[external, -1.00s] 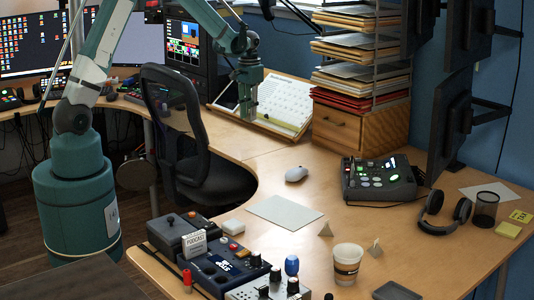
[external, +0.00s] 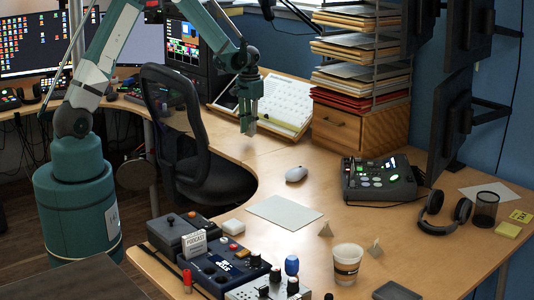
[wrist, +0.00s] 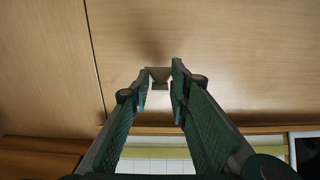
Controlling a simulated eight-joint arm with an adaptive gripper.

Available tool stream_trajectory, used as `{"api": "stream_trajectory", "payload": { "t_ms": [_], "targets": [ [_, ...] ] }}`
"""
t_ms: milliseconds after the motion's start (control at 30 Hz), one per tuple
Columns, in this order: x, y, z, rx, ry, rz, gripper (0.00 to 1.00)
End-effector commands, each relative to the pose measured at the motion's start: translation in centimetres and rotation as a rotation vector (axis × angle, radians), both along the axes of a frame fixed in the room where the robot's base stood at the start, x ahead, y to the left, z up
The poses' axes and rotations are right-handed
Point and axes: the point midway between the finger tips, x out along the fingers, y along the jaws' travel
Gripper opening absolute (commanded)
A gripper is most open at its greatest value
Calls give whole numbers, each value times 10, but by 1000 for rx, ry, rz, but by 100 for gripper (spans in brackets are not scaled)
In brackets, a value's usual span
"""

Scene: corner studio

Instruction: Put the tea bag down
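My gripper (external: 248,122) points down over the wooden desk, in front of the calendar-like board. In the external view the tea bag is only a small pale patch at the fingertips. It is close to the desk top, but I cannot tell whether it touches.
A tilted board (external: 280,102) and a wooden drawer box with stacked papers (external: 362,132) stand behind my gripper. The desk (external: 262,152) below my gripper is clear.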

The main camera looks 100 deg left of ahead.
Motion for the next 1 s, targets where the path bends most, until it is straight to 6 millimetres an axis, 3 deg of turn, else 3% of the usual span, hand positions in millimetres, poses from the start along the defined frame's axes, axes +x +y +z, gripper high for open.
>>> {"api": "stream_trajectory", "payload": {
  "t_ms": [433,833,900,1000],
  "targets": [
    [0,0,-36,0,0,0,16],
    [0,0,-39,0,0,0,16],
    [0,0,-38,0,0,0,27],
    [0,0,-38,0,0,0,36]
  ]
}}
